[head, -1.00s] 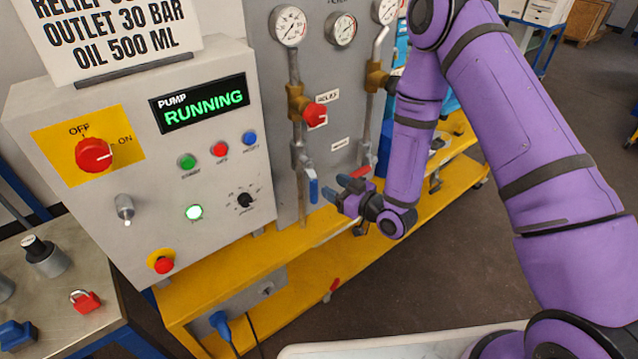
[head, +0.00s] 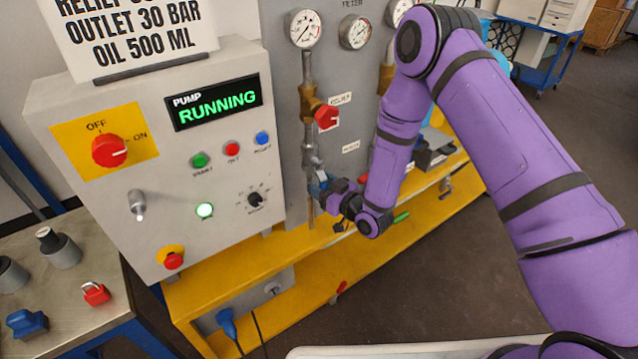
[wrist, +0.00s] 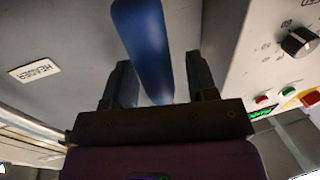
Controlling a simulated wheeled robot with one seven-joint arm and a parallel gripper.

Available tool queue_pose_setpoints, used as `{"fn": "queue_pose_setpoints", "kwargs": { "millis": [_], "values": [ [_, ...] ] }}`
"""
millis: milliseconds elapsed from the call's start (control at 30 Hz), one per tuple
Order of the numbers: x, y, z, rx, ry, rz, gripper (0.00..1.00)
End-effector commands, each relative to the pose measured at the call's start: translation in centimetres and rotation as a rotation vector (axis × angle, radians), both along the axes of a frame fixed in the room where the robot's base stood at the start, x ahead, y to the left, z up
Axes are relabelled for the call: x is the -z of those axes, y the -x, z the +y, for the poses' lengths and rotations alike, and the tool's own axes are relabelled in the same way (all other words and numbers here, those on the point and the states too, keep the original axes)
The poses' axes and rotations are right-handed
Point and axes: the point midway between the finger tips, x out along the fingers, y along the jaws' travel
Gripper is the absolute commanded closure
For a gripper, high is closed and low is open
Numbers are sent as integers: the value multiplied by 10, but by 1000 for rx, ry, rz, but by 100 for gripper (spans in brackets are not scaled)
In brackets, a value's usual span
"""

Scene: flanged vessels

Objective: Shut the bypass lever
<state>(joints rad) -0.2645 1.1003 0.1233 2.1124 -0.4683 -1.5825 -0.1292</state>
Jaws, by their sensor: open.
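A blue lever (wrist: 146,45) fills the upper middle of the wrist view, lying between the two dark fingers of my gripper (wrist: 158,62). The fingers are apart, with a gap visible on each side of the lever. In the head view my gripper (head: 328,190) is at the pipe valve beside the pump panel and largely hides the blue lever there. I cannot read any bypass label.
The pump panel (head: 235,155) with its RUNNING display stands left of my gripper. A red relief knob (head: 327,117) is above it on the pipe. A green handle (head: 401,217) sits to the right, by the yellow frame (head: 275,262). Clear floor is at lower right.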

Motion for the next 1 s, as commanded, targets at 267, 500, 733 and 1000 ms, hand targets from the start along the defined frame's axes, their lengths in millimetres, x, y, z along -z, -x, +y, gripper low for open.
{"fn": "queue_pose_setpoints", "kwargs": {
  "millis": [267,500,733,1000],
  "values": [
    [0,-8,8,2,0,1,47],
    [0,-8,8,1,-1,1,61],
    [0,-8,8,1,0,0,100],
    [0,-8,1,1,23,-15,100]
  ]
}}
